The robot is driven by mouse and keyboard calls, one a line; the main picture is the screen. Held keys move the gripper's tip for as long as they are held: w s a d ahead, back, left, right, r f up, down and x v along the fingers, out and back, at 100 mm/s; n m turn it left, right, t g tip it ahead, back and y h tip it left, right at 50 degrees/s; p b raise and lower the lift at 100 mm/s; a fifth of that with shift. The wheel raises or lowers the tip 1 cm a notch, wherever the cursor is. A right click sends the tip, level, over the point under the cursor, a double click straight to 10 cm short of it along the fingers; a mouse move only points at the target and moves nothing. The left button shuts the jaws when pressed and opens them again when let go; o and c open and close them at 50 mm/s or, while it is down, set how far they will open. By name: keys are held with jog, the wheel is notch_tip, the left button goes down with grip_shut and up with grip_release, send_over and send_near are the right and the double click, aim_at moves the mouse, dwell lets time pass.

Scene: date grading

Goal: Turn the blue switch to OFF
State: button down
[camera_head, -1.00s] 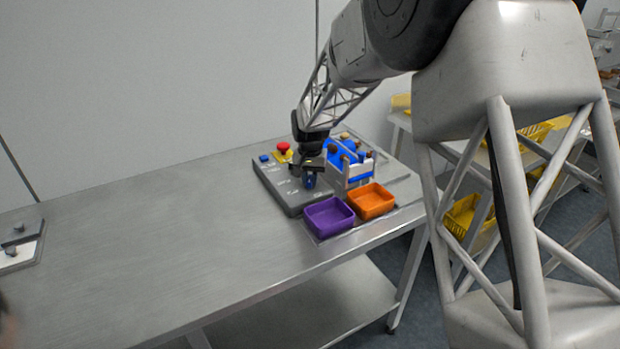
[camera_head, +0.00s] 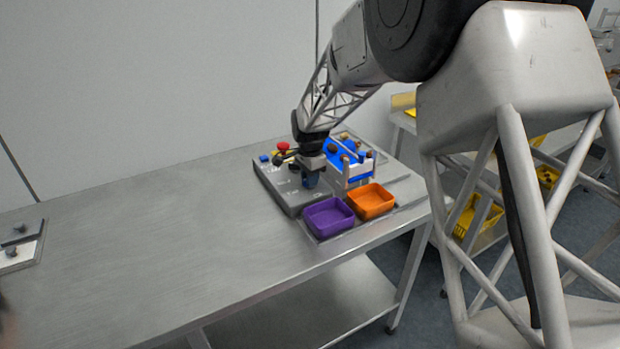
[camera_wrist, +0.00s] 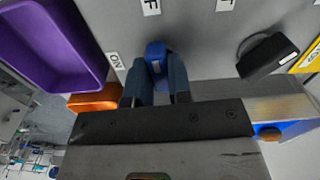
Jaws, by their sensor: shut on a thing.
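The blue switch (camera_wrist: 155,52) shows in the wrist view on the face of the grey control box, between my gripper's (camera_wrist: 155,80) two fingers. My gripper is shut on it. In the head view my gripper (camera_head: 311,178) points down at the front right part of the grey control box (camera_head: 287,198). An ON label (camera_wrist: 115,61) lies to the left of the switch in the wrist view, and a label ending in F (camera_wrist: 151,7) lies above it. The switch is mostly hidden in the head view.
A purple bin (camera_head: 328,217) and an orange bin (camera_head: 371,201) stand in front of the box. A red button (camera_head: 283,147) and a black switch (camera_wrist: 267,55) are on the box. A blue rack (camera_head: 350,158) stands close on the right.

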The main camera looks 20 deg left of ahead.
jog(key=shift+r+m, duration=0.1)
jog(key=shift+m, duration=0.3)
jog(key=c, duration=1)
grip_release()
jog(key=shift+c, duration=0.2)
jog(key=shift+r, duration=3.85)
